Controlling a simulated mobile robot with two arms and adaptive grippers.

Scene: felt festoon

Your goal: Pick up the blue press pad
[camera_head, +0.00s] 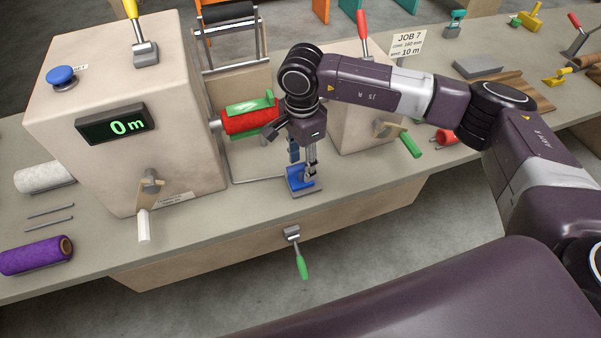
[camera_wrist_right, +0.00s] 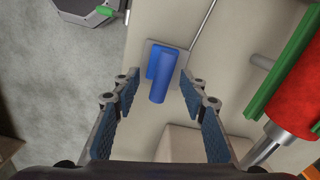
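The blue press pad (camera_head: 298,180) sits on a small grey plate at the front edge of the bench, between the two beige machine housings. In the right wrist view the pad (camera_wrist_right: 159,72) shows as a blue block with a rounded blue upright part. My right gripper (camera_head: 303,160) points down just above it. In the wrist view the fingers (camera_wrist_right: 160,88) are open, one on each side of the pad's line, with visible gaps and nothing held. The gripper partly hides the pad in the head view. My left gripper is not in view.
A red roll with green strips (camera_head: 250,117) lies behind the pad. The housing with the display (camera_head: 117,124) stands left, the other housing (camera_head: 352,110) right. A green-handled lever (camera_head: 300,262) hangs on the bench front. A purple roll (camera_head: 37,256) lies far left.

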